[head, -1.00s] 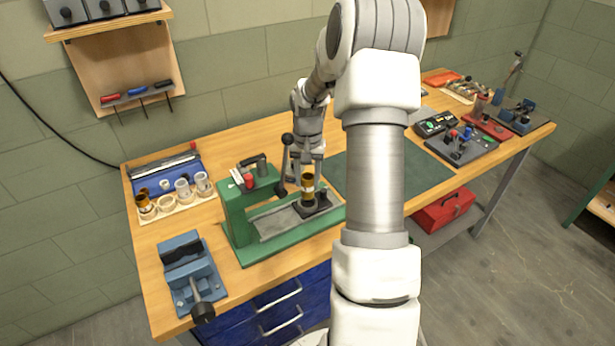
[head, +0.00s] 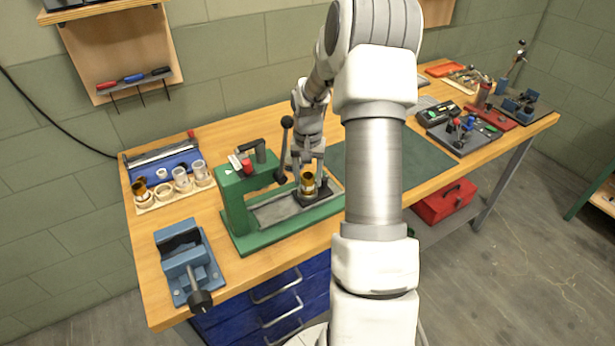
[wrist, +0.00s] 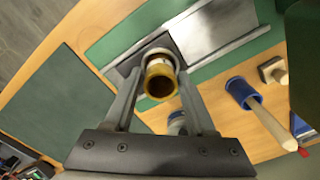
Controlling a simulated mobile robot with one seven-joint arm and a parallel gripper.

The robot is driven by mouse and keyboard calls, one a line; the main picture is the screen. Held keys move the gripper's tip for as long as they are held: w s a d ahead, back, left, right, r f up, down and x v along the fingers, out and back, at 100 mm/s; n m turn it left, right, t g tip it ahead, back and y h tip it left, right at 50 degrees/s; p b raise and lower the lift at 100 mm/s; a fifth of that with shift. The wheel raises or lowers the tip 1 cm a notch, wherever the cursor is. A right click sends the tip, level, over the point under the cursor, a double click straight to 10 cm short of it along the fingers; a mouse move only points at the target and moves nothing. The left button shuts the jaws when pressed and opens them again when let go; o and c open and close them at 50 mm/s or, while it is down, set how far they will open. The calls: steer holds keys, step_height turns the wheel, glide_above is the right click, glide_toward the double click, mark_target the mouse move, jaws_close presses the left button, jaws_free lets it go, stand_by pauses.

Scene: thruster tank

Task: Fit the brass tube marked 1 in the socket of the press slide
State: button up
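The brass tube (head: 308,183) stands about upright at the black socket block of the press slide (head: 322,190). The wrist view looks down on its open ring end (wrist: 160,84), with a pale band below; no number is readable. My gripper (head: 312,168) is above the slide, its fingers on both sides of the tube in the wrist view (wrist: 160,62), shut on it. The tube's lower end appears to be within the socket block, but the fingers and tube hide how deep it sits. The green press (head: 237,205) has a black-knobbed lever beside my gripper.
A rack (head: 177,197) with several cups and rings stands at the back left. A blue vise (head: 184,265) is at the front left. A dark green mat (head: 425,160) lies clear to the right, with electronics boards (head: 460,136) beyond it.

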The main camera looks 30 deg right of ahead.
steer(key=shift+o, duration=1.4)
step_height(320, 180, up, 18)
steer(key=shift+f, duration=0.25)
